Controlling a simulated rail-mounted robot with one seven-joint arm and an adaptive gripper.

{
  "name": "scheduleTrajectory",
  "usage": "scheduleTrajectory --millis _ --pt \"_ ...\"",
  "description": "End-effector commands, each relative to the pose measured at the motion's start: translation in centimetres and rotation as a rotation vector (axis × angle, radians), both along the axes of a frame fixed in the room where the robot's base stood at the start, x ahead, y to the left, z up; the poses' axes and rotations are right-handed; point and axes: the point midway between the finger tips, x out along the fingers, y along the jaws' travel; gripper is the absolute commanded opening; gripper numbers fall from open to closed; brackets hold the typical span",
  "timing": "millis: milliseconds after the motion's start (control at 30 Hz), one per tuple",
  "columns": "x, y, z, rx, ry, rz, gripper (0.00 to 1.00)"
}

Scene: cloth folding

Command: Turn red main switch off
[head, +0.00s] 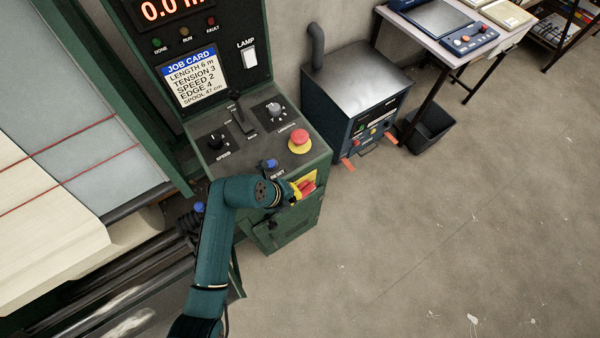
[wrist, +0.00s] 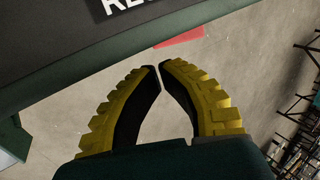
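The red main switch (head: 307,187) sits on a yellow plate (head: 309,178) on the front face of the green console, low at its right side. My gripper (head: 296,190) is right beside the switch in the head view, on its left, and partly overlaps the plate. I cannot tell whether they touch. In the wrist view the yellow-backed fingers of my gripper (wrist: 160,66) have their tips almost together, with nothing seen between them.
The console (head: 262,150) carries a red emergency button (head: 299,138), a blue reset button (head: 269,164), a speed knob (head: 215,141), a lever and a job card (head: 195,77). A blue cabinet (head: 352,95) stands to the right. Open floor (head: 430,240) lies in front.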

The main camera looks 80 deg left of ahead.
Motion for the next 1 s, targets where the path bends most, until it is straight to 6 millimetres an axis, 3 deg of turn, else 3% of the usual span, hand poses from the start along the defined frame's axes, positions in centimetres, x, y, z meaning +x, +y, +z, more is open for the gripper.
scheduleTrajectory --millis 100,300,1000 --pt "1.2 0.4 -2.3 -0.002 0.001 -0.002 0.0" --pt "2.3 0.8 -4.6 -0.001 0.001 0.0 0.0" --pt "2.4 0.8 -5.9 0.0 0.0 0.0 0.0"
